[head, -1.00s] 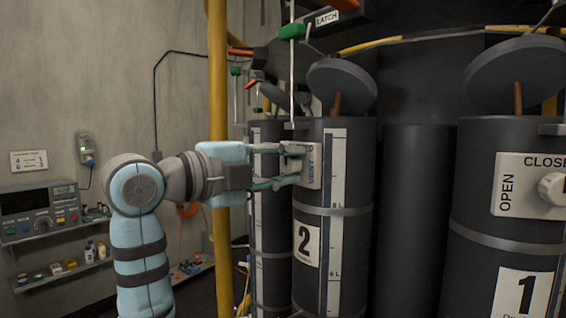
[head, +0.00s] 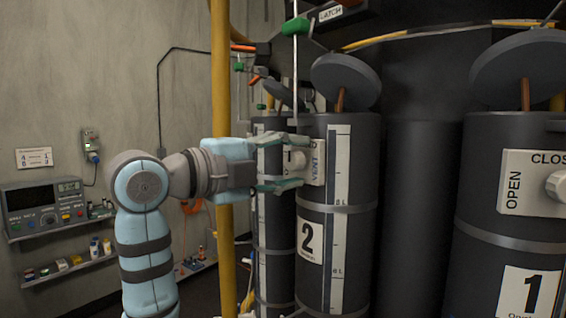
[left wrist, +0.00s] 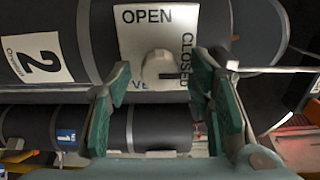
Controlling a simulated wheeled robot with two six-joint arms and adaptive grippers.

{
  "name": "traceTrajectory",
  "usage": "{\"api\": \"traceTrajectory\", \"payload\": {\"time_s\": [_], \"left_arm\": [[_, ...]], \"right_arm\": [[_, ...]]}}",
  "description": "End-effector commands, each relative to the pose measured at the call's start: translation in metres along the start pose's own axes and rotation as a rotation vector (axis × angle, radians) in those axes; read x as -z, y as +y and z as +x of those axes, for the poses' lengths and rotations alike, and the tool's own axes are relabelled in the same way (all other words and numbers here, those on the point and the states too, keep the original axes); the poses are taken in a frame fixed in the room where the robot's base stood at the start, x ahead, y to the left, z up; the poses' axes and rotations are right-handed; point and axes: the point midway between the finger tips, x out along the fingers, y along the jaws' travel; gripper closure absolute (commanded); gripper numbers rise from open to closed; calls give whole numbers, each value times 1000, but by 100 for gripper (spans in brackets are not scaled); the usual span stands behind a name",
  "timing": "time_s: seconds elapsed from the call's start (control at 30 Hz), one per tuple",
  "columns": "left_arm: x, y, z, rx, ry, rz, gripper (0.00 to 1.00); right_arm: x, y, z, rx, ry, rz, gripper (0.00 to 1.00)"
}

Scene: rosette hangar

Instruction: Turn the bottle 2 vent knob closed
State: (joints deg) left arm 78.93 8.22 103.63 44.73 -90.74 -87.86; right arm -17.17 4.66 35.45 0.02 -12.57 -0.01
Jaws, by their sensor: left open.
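The bottle 2 vent knob (left wrist: 158,66) is a pale round knob on a white plate (left wrist: 205,14) marked OPEN, CLOSED and VENT. Its dark mark points toward the CLOSED side in the left wrist view. In the head view the knob (head: 294,161) shows at the left of bottle 2 (head: 353,240). My left gripper (head: 298,164) is open, one finger above and one below the knob, and holds nothing. In the left wrist view its fingertips (left wrist: 160,75) stand apart on either side of the knob, with gaps visible. My right gripper is not in view.
Bottle 1 (head: 480,215) with its own OPEN/CLOSED knob (head: 557,186) stands at the right. A yellow pole (head: 223,85) rises behind my left wrist. A thin vertical rod (head: 295,80) is just above the gripper. Shelves with an instrument (head: 43,207) are at the far left.

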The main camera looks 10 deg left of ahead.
Motion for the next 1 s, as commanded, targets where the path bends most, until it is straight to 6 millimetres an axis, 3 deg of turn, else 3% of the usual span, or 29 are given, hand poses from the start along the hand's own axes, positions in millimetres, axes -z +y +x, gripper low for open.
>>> {"api": "traceTrajectory", "payload": {"time_s": [0.17,0.4,0.5,0.63,1.0], "left_arm": [[-2,0,-25,1,-5,4,52],[-2,1,-91,-2,-7,5,52],[-2,0,-108,0,-5,3,52],[0,1,-118,-2,-1,1,52],[0,0,-117,-1,0,0,52]], "right_arm": [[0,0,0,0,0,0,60],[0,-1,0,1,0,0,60],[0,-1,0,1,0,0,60],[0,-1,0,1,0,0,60],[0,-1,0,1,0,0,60]]}}
